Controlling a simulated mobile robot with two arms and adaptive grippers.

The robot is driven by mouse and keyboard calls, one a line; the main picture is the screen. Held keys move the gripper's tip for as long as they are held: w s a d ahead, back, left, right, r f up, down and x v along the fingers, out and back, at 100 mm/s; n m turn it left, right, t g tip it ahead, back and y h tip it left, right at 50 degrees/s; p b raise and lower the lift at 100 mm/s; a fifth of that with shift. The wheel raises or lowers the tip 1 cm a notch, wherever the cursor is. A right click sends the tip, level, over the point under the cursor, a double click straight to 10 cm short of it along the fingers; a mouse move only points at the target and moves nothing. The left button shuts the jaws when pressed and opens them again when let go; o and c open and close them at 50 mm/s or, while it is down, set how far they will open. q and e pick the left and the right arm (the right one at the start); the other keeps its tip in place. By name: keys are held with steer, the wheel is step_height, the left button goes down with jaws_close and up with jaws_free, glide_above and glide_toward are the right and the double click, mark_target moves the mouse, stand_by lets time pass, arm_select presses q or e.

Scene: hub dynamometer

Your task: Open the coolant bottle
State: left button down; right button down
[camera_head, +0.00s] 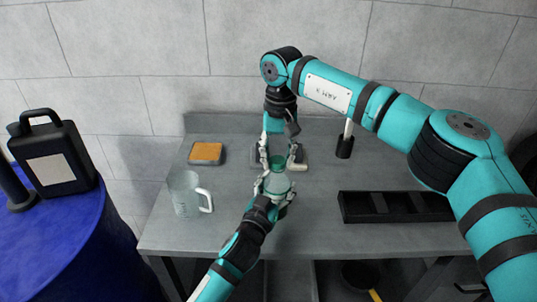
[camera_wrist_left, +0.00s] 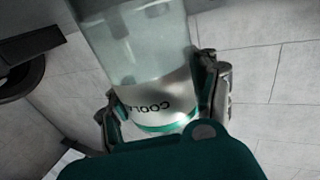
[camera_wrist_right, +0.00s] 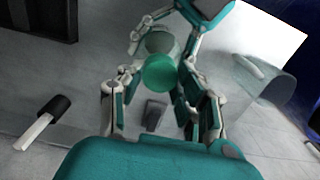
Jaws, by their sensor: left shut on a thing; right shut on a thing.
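The coolant bottle (camera_head: 277,184) is clear, with a white label and a green band. It stays between the fingers of my left gripper (camera_head: 273,193), above the front of the bench. In the left wrist view the bottle (camera_wrist_left: 152,55) fills the space between the fingers of that gripper (camera_wrist_left: 160,100). My right gripper (camera_head: 278,158) comes down from above, its fingers on both sides of the green cap (camera_head: 277,163). In the right wrist view the cap (camera_wrist_right: 160,73) shows round and in line with the bottle. I cannot tell whether the cap is loosened.
A clear pitcher (camera_head: 185,195) stands on the left of the grey bench, near an orange sponge (camera_head: 206,152) in a tray. A black compartment tray (camera_head: 395,208) lies right, with a black-and-white tool (camera_head: 345,143) behind. A black jug (camera_head: 50,155) stands on a blue drum (camera_head: 75,245).

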arm_select(q)
steer(key=shift+d, duration=0.1)
arm_select(e)
steer(key=shift+d+f, duration=0.1)
steer(key=shift+d, duration=0.95)
arm_select(q)
steer(key=shift+w+a, duration=0.1)
steer(key=shift+a, duration=0.25)
arm_select(e)
steer(key=shift+w+d, duration=0.1)
steer(key=shift+d, duration=0.25)
arm_select(q)
steer(key=shift+f, duration=0.35)
arm_select(e)
steer(key=shift+w+r, duration=0.1)
steer(key=shift+r, duration=1.1)
arm_select(q)
steer(key=shift+r, duration=0.1)
arm_select(e)
steer(key=shift+a, duration=0.2)
arm_select(q)
steer(key=shift+d, duration=0.1)
arm_select(e)
steer(key=shift+a, duration=0.15)
